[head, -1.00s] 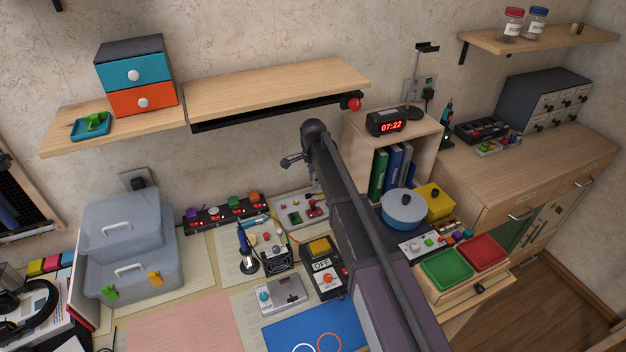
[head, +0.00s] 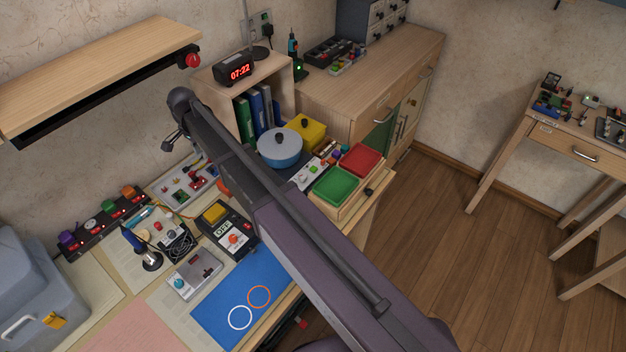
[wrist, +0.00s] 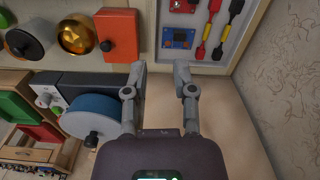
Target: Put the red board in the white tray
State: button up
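In the wrist view, a small red circuit board (wrist: 184,5) lies at the top edge, partly cut off. It sits in a pale shallow tray (wrist: 215,60) along with a blue board and red and yellow leads. A pale tray (head: 171,197) with red parts shows on the desk in the head view; I cannot tell if it is the same one. My gripper (wrist: 160,80) is open and empty, with its fingers apart above the desk area. In the head view my arm hides part of the desk.
A side table (head: 540,128) at right bears small electronics, too small to identify. Open wooden floor (head: 430,240) lies between.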

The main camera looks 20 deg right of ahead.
jog(key=s+d+n, duration=0.4)
jog(key=s+d, duration=0.6)
jog(key=d, duration=0.5)
jog(key=s+d+n, duration=0.5)
jog(key=s+d, duration=0.6)
jog(key=d, duration=0.5)
jog(key=shift+s+d, duration=0.2)
